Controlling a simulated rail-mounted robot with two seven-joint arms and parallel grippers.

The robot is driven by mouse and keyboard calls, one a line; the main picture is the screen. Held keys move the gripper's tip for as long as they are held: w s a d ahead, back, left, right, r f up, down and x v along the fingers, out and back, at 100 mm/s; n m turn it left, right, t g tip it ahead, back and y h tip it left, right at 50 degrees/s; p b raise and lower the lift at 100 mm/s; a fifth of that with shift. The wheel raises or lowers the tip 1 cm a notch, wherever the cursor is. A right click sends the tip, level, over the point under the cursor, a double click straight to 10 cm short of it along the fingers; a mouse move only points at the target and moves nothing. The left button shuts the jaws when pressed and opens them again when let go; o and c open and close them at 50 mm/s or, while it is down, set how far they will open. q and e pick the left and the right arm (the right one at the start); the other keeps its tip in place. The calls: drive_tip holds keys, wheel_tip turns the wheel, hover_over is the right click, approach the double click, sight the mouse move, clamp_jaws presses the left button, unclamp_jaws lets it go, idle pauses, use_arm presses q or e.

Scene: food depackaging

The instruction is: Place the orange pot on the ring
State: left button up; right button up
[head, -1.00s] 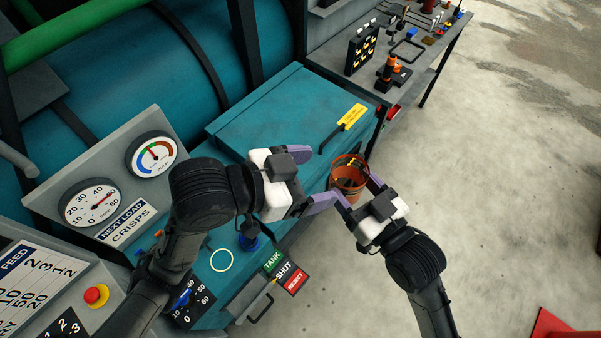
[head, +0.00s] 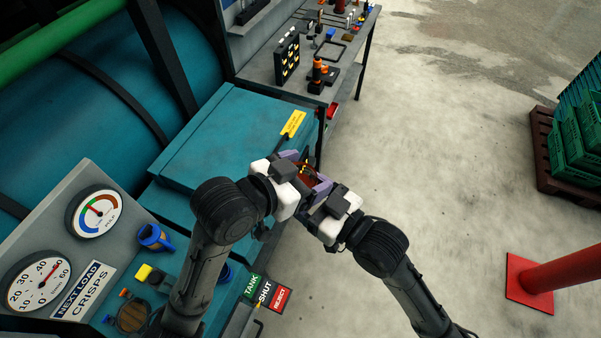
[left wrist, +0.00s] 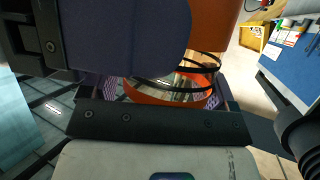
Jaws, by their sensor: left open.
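The orange pot (head: 305,177) is between my two grippers in the head view, in front of the teal cabinet's right edge, mostly covered by fingers. It appears held off any surface. My left gripper (head: 308,171) is open, with its purple fingers around or beside the pot; contact is unclear. My right gripper (head: 318,185) meets the pot from the lower right and appears shut on it, its fingertips largely hidden. In the left wrist view the pot (left wrist: 230,22) is close, with an orange rim and dark bands between the fingers. The ring is not visible now.
The teal cabinet (head: 215,130) has a yellow label (head: 293,124). The gauge panel (head: 130,225) is at left, and the TANK/SHUT/REJECT sign (head: 266,291) is below the arms. A tool bench (head: 262,65) stands behind. Green crates (head: 572,150) and a red post (head: 565,272) are at right.

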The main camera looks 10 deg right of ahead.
drive_tip(key=shift+s+a+r, duration=0.1)
drive_tip(key=shift+a, duration=0.05)
use_arm(q)
drive_tip(key=shift+s+d+f, duration=0.1)
drive_tip(key=c, duration=0.7)
drive_tip(key=shift+c, duration=0.2)
use_arm(e)
drive_tip(key=o, duration=0.8)
drive_tip(key=shift+c, duration=0.2)
drive_tip(key=shift+o, duration=1.2)
